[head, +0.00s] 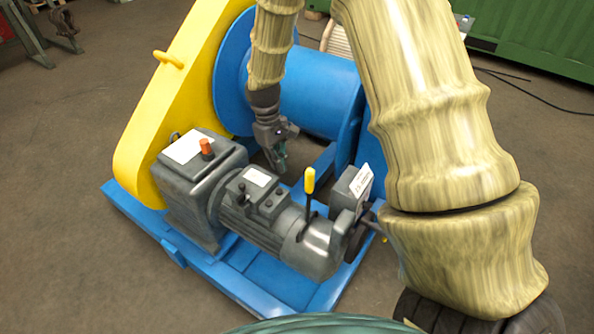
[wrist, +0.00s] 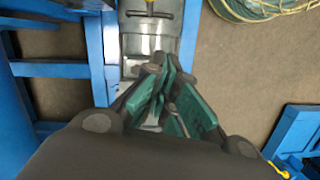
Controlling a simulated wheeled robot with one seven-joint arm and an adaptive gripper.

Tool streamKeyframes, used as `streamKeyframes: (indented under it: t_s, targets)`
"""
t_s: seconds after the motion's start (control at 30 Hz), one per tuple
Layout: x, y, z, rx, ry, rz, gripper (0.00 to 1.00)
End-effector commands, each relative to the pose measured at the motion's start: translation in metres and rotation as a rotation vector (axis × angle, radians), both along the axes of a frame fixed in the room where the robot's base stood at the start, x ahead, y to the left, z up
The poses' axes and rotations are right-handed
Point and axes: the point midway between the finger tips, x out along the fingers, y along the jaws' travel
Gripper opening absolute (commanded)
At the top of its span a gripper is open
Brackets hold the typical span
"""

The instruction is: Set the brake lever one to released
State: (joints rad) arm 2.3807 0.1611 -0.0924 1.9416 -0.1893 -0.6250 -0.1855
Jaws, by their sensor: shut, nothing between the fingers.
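The brake lever (head: 309,183) has a yellow grip on a thin black stem and stands nearly upright on top of the grey motor (head: 305,245). My gripper (head: 281,168) points down, behind and a little left of the lever in the head view, apart from it. In the wrist view my gripper (wrist: 166,72) shows its green finger pads close together with nothing held. A grey cylindrical part (wrist: 150,40) lies beyond the fingertips there. A small yellow bit at its top edge may be the lever; I cannot tell.
A grey gearbox with an orange cap (head: 206,147) stands left of the motor. A yellow chain guard (head: 160,120) and a blue drum (head: 315,95) stand behind. A grey box with a white label (head: 350,188) sits right of the lever. Open floor (head: 60,240) lies left.

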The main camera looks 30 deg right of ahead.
Motion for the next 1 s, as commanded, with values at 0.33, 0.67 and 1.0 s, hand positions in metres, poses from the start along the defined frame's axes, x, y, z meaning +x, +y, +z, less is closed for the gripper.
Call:
streamKeyframes:
  t_s: [0.33,0.67,1.0]
  targets:
    - [0.026,-0.029,0.084,-0.018,0.042,0.02,0.0]
    - [0.026,-0.029,0.086,-0.018,0.045,0.021,0.0]
    - [0.018,-0.03,0.059,-0.017,0.049,0.02,0.0]
